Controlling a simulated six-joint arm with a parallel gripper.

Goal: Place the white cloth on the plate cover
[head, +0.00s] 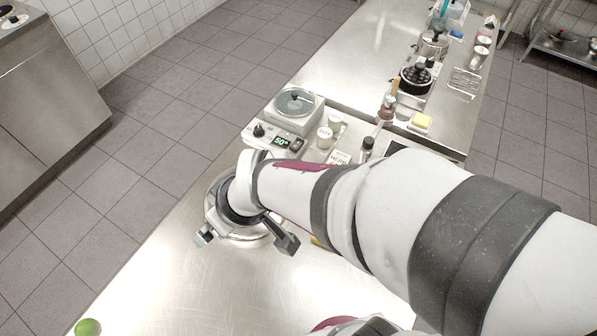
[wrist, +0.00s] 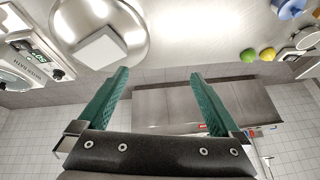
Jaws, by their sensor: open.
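The round metal plate cover (wrist: 137,55) is at the upper left of the wrist view. A folded white square (wrist: 101,48), which looks like the white cloth, lies on it, off its centre. My gripper (wrist: 160,75) is open, its two green fingers wide apart with nothing between them. In the head view my gripper (head: 245,240) is over the cover (head: 247,237), mostly hidden by my wrist and arm. The cloth cannot be made out in the head view.
A water bath (head: 296,106) and small jars stand beyond my arm. A lime (head: 88,327) lies at the counter's near left edge. The wrist view also shows a yellow fruit (wrist: 267,53) and a blue pot (wrist: 290,8).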

